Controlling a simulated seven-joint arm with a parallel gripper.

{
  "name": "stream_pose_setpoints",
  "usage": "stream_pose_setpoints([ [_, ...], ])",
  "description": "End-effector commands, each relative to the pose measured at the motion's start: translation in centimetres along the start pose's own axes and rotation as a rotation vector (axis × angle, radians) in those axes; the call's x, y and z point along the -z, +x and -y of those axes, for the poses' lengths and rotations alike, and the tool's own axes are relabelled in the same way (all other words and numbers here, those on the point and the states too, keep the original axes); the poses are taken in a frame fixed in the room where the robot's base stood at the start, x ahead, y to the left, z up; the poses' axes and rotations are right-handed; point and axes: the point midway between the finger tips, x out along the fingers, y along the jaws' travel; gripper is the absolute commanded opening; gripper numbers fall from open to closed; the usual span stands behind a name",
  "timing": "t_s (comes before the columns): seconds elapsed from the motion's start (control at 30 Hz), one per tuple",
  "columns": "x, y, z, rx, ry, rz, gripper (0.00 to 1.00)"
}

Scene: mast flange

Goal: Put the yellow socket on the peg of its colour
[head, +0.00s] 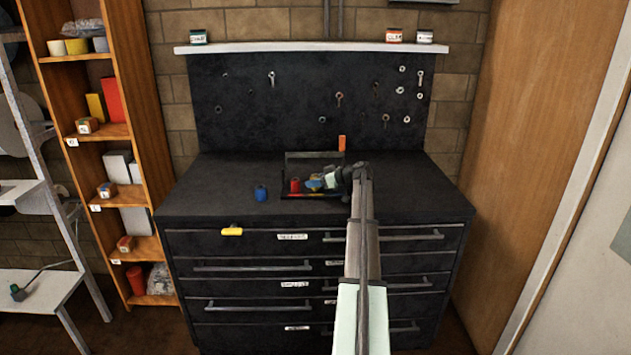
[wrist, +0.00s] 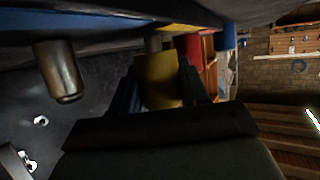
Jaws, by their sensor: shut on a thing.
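My gripper (wrist: 158,88) is shut on the yellow socket (wrist: 160,80), which sits between its two fingers in the wrist view. A short grey peg (wrist: 153,43) shows between the socket and a yellow strip (wrist: 185,29), in line with the socket. I cannot tell whether the peg's tip is inside it. A bare metal peg (wrist: 58,72) stands by a blue strip (wrist: 60,30). A red socket (wrist: 188,46) is beyond the yellow strip; it also shows in the head view (head: 295,185). In the head view my gripper (head: 328,183) is over the dark tray and hides part of it.
A blue socket (head: 261,193) stands on the dark bench (head: 210,185), left of the tray (head: 300,197). An orange block (head: 342,143) is behind the tray. A yellow piece (head: 232,231) shows at the drawer front. The bench's left and right sides are clear.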

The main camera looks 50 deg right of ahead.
Motion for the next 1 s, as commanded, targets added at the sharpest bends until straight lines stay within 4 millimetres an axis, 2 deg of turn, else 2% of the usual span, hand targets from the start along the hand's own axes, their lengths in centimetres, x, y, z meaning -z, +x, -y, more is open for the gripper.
stream_pose_setpoints([
  [0.43, -0.81, 0.34, -0.01, 0.0, 0.0, -0.001, 0.11],
  [0.47, -0.78, 0.32, -0.01, 0.0, 0.0, -0.001, 0.47],
  [0.5, -0.78, 0.33, 0.0, 0.0, 0.0, 0.0, 0.51],
  [0.73, -0.85, 0.35, 0.01, 0.0, 0.001, 0.0, 0.73],
  [1.0, -0.93, 0.29, 0.04, 0.001, 0.001, 0.002, 0.74],
])
